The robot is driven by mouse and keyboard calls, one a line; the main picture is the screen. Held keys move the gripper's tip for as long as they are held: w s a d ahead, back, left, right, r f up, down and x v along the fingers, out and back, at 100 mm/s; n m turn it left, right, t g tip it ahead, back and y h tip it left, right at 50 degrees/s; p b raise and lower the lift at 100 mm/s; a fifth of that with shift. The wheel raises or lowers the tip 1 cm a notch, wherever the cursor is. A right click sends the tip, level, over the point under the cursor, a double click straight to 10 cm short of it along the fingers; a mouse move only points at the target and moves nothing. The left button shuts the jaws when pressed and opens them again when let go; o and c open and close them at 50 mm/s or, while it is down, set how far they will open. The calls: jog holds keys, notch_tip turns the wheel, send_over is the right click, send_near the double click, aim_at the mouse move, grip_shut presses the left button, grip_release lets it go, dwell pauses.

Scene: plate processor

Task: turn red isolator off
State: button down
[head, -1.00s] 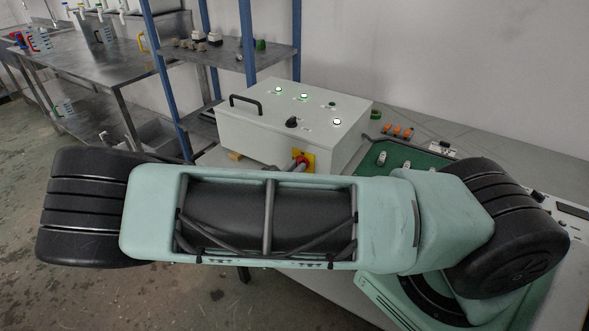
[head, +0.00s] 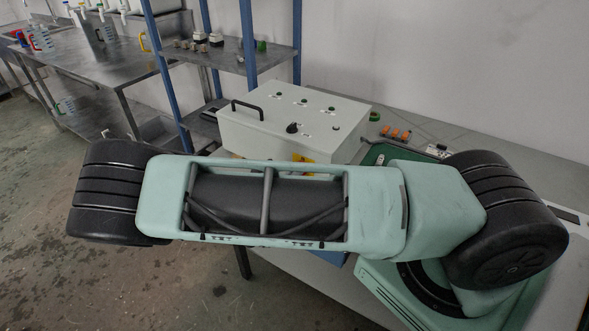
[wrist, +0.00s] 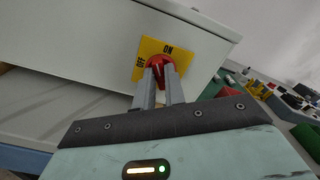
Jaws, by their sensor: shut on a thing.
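The red isolator (wrist: 157,64) is a red knob on a yellow plate (wrist: 178,50), on the side of a pale control box (head: 262,130). In the wrist view the plate reads OFF at its left edge and ON at its top. My gripper (wrist: 158,76) has its two grey fingers around the knob, shut on it. The fingers cover part of the knob, so its exact pointing is hard to tell. In the head view my arm hides the knob and gripper, and only a corner of the yellow plate (head: 303,157) shows. The lamps on the box top look dark.
The box has a black handle (head: 247,104) and a black rotary knob (head: 292,128) on top. A blue-post shelf (head: 225,58) stands behind it on the left. Orange parts (head: 396,134) lie right of the box. Open floor is at lower left.

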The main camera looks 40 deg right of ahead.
jog(key=n+p, duration=0.1)
jog(key=n, duration=0.4)
jog(key=shift+w+n+p, duration=0.1)
jog(key=shift+n+p, duration=0.2)
jog(key=shift+p, duration=0.05)
jog(key=n, duration=0.5)
jog(key=shift+f+n+p, duration=0.15)
jog(key=shift+n+p, duration=0.15)
jog(key=shift+p, duration=0.1)
jog(key=shift+a, duration=0.1)
jog(key=c, duration=1.5)
grip_release()
jog(key=shift+o, duration=0.2)
jog(key=b+v, duration=0.4)
jog(key=v, duration=1.3)
jog(key=shift+a+b, duration=0.15)
jog(key=shift+b, duration=0.25)
